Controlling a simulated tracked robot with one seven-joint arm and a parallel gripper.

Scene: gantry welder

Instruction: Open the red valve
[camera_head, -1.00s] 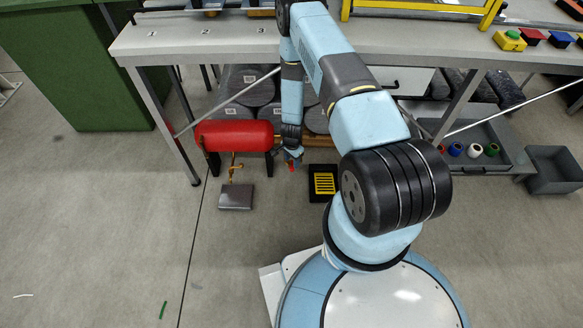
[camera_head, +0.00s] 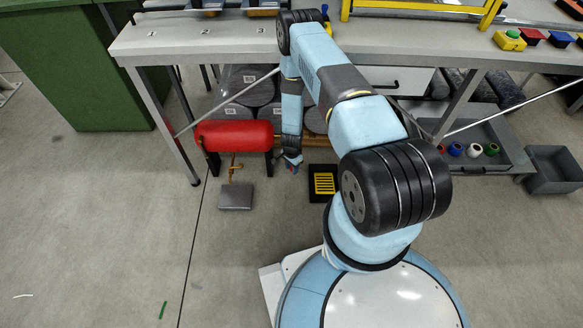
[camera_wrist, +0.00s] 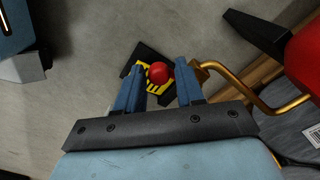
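The red valve shows as a round red knob (camera_wrist: 158,73) in the wrist view. It appears between the two blue fingertips of my gripper (camera_wrist: 161,68), with a narrow gap on each side. My gripper is open, and I cannot tell how deep the knob sits between the fingers. A copper pipe (camera_wrist: 240,84) runs from behind the right finger toward the red tank (camera_wrist: 304,62). In the head view my gripper (camera_head: 292,164) points down, right of the red tank (camera_head: 234,135). There my gripper mostly hides the knob.
A black box with yellow slats (camera_head: 323,183) lies on the floor right of my gripper. A grey plate (camera_head: 235,197) lies below the tank. The workbench (camera_head: 180,38) stands above, with slanted braces beneath. The floor in front is mostly clear.

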